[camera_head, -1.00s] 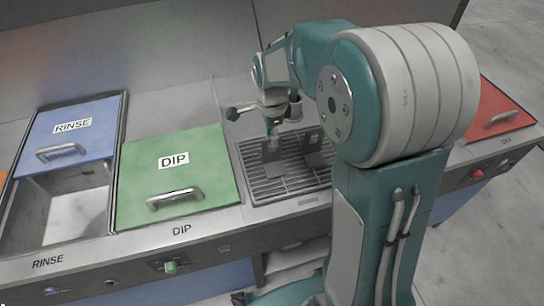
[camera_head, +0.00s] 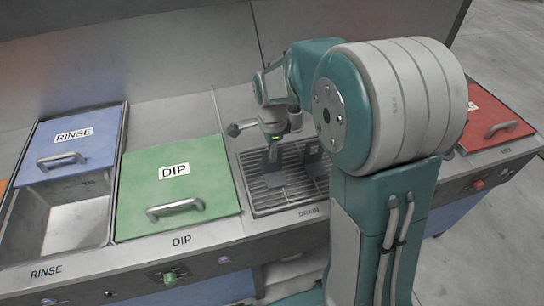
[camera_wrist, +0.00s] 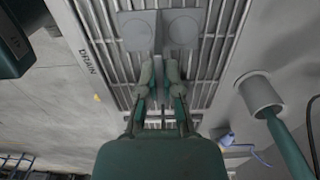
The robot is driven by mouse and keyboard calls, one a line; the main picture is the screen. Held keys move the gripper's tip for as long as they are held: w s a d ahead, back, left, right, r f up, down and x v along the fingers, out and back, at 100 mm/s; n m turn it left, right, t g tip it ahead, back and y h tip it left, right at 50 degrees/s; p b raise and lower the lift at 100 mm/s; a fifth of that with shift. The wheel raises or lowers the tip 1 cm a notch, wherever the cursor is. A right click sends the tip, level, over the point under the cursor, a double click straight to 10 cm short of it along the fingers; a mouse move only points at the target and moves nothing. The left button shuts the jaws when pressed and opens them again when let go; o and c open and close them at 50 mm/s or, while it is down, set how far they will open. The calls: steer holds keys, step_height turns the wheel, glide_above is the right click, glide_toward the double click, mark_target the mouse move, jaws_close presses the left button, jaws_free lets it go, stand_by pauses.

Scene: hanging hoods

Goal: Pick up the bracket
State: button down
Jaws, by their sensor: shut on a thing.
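The bracket (camera_wrist: 137,31) is a grey metal piece at the top of the wrist view. It has a flat plate with two round discs and a thin upright fin. My gripper (camera_wrist: 160,72) has its two fingers closed on the fin, one on each side. In the head view the bracket (camera_head: 274,172) is a grey plate over the drain grate, with my gripper (camera_head: 272,143) above it. I cannot tell whether it still touches the grate.
The slatted drain grate (camera_head: 268,205) lies under my gripper. A green DIP lid (camera_head: 185,185) and a blue RINSE lid (camera_head: 80,140) are to the left; the rinse tank is partly open. A red lid (camera_head: 490,115) is to the right. A back wall stands behind.

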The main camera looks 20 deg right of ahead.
steer(key=shift+r, duration=0.35)
step_height(320, 180, up, 2)
steer(key=shift+r, duration=0.15)
steer(key=s+a+r, duration=0.9)
steer(key=a+r, duration=0.1)
steer(key=shift+s+a, duration=0.15)
